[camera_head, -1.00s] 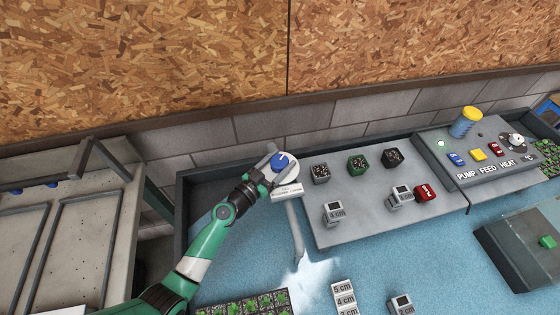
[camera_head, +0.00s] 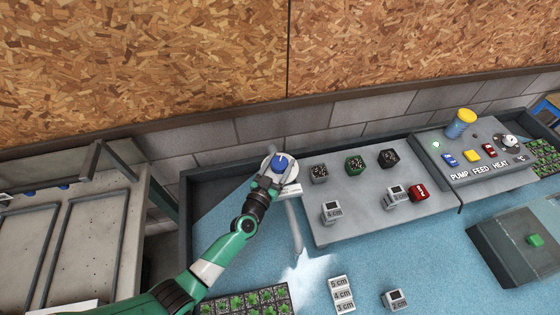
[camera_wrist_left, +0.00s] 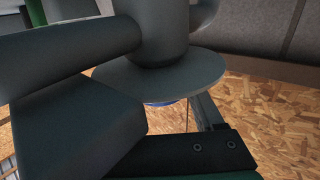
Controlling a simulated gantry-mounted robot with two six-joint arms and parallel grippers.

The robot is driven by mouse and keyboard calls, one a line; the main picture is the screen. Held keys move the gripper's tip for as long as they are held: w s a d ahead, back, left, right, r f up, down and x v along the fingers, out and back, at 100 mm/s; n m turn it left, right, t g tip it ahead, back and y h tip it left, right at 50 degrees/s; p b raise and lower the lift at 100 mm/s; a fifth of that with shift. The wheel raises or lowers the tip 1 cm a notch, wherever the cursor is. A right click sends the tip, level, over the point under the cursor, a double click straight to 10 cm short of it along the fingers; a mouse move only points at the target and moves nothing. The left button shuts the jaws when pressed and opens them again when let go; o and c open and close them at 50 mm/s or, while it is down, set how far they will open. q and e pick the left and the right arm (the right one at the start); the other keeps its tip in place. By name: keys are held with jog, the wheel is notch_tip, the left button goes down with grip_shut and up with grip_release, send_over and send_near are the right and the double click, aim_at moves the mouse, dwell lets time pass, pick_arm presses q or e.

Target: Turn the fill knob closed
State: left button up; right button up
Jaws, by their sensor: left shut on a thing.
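The fill knob (camera_head: 281,162) is blue with a white mark and sits on a round pale base in front of the block wall, left of the grey panel. A small white label plate (camera_head: 291,190) is just below it. My left gripper (camera_head: 270,174) is at the knob and shut on it, with the arm coming up from the lower left. In the left wrist view dark fingers and a round grey disc (camera_wrist_left: 190,75) fill the middle. A sliver of blue shows under the disc. My right gripper is not in view.
A pipe (camera_head: 295,230) runs down from the knob to the blue surface. The grey panel (camera_head: 350,190) to the right holds several small cubes. A control box (camera_head: 475,155) marked PUMP FEED HEAT stands farther right. A seedling tray (camera_head: 245,302) lies at the bottom.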

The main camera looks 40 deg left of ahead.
pick_arm(q)
jog(key=o, duration=1.4)
jog(key=shift+c, duration=0.2)
jog(key=shift+s, duration=0.1)
jog(key=shift+s+d+p, duration=0.2)
jog(key=shift+s+p, duration=0.1)
jog(key=shift+s, duration=0.05)
jog(key=p+v, duration=0.3)
jog(key=v, duration=0.7)
jog(key=shift+s, duration=0.35)
jog(key=shift+d, duration=0.1)
